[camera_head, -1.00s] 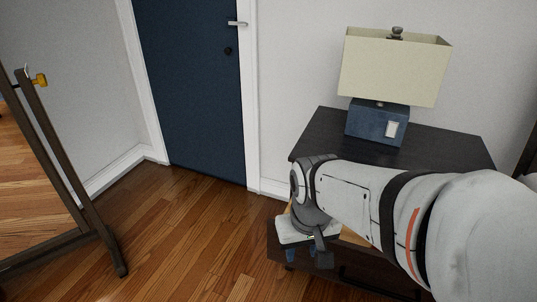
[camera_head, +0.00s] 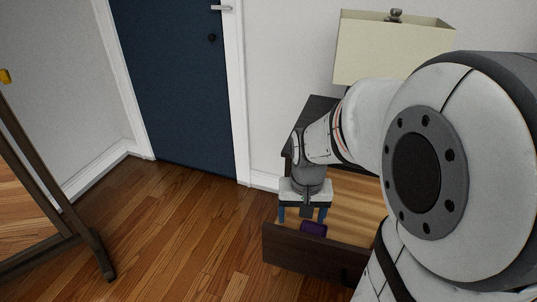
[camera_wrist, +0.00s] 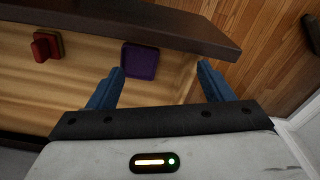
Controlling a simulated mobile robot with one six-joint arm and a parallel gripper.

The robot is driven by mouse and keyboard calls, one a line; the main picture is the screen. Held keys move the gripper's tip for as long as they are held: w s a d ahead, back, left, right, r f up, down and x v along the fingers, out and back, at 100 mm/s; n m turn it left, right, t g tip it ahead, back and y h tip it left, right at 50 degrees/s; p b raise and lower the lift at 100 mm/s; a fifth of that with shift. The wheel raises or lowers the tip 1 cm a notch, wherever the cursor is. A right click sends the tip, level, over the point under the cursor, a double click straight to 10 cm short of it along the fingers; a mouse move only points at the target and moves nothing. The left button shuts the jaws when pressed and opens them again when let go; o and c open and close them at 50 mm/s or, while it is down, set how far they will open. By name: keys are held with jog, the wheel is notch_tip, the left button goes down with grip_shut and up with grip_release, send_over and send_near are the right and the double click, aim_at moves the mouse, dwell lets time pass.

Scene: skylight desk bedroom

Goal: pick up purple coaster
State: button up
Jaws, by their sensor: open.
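The purple coaster (camera_head: 313,229) lies in an open wooden drawer (camera_head: 355,205), near its dark front panel. In the wrist view the coaster (camera_wrist: 140,61) is a dark purple rounded square lying on the light wood drawer floor. My gripper (camera_head: 303,219) is open and empty, pointing down over the left end of the drawer. In the wrist view its two blue fingers (camera_wrist: 160,80) stand wide apart, with the coaster ahead of them, beyond the tip of the left finger. The coaster is not between the fingers.
A red object (camera_wrist: 44,46) lies in the drawer left of the coaster in the wrist view. The drawer's dark front panel (camera_wrist: 150,24) and its side wall bound the space. A lamp (camera_head: 388,50) stands behind my arm. Wood floor (camera_head: 180,225) is clear to the left.

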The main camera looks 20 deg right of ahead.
aim_at(314, 230)
jog(key=o, duration=0.5)
jog(key=w+d+f+m, duration=0.1)
jog(key=d+f, duration=0.1)
jog(key=w+d+f+m, duration=0.1)
jog(key=w+d+f, duration=0.1)
jog(key=w+d+f+m+b, duration=0.1)
jog(key=d+f, duration=0.1)
jog(key=f, duration=0.1)
jog(key=shift+w+d+g, duration=0.15)
jog(key=shift+d+g, duration=0.05)
jog(key=shift+g, duration=0.1)
jog(key=f, duration=0.1)
jog(key=f+b, duration=0.1)
jog(key=shift+w+d+f, duration=0.15)
jog(key=shift+d+f, duration=0.2)
jog(key=shift+w+f+b, duration=0.2)
jog(key=shift+f+b, duration=1.15)
jog(key=shift+f, duration=1.5)
